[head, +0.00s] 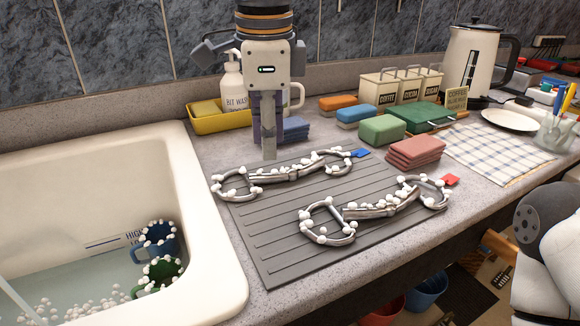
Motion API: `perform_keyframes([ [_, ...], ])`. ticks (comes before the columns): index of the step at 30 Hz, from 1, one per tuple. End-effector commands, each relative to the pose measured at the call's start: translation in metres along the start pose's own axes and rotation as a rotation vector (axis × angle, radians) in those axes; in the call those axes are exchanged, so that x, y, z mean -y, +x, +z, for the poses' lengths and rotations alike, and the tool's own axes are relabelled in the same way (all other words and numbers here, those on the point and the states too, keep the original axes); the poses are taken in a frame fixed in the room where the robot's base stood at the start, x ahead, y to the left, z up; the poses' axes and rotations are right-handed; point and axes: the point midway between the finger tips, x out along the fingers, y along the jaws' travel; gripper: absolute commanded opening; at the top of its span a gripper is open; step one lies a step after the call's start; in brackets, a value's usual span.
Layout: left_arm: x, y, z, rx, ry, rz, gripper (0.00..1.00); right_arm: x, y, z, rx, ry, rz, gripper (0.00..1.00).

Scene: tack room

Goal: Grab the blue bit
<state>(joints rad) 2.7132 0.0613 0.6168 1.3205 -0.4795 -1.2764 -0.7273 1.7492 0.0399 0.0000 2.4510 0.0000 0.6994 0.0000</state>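The blue bit (290,173) is a metal bit with two rings, dotted with white foam and marked by a blue tag (361,153). It lies on the far part of the grey ribbed draining mat (275,240). A similar bit with a red tag (378,211) lies nearer on the same mat. My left gripper (268,153) points down, with its fingertips just behind and above the blue bit, apparently apart from it. Its fingers overlap in this view, so their opening is unclear. My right gripper is out of view.
A white sink (205,235) with foamy blue and green mugs is at left. A yellow caddy (215,122) and bit wash bottle (232,80) stand behind my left gripper. Coloured sponges, folded red cloths (415,150), canisters and a kettle (470,62) stand to the right.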

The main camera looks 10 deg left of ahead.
Motion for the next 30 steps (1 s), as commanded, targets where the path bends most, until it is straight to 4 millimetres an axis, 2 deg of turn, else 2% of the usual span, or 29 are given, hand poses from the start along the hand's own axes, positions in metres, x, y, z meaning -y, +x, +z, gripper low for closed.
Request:
perform_keyframes([
  [5, -0.002, 0.024, 0.002, 0.0, -0.001, 0.001, 0.26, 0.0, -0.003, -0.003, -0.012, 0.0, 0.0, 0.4],
  [9, -0.004, 0.051, 0.003, 0.0, -0.001, 0.0, 0.26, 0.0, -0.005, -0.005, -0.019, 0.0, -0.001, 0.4],
  [12, -0.003, 0.061, 0.003, -0.001, -0.001, -0.002, 0.26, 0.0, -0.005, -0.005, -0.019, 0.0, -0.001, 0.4],
  [18, -0.003, 0.062, 0.003, -0.001, -0.001, -0.002, 0.26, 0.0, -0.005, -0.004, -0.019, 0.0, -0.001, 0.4],
  [21, -0.003, 0.062, 0.003, -0.001, -0.001, -0.002, 0.03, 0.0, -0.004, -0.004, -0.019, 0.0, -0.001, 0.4],
  [22, -0.003, 0.062, 0.003, -0.001, -0.001, -0.002, 0.0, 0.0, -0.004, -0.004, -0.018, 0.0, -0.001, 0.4],
  [30, -0.003, 0.061, 0.003, -0.002, -0.001, -0.003, 0.0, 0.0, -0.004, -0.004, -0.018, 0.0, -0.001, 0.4],
])
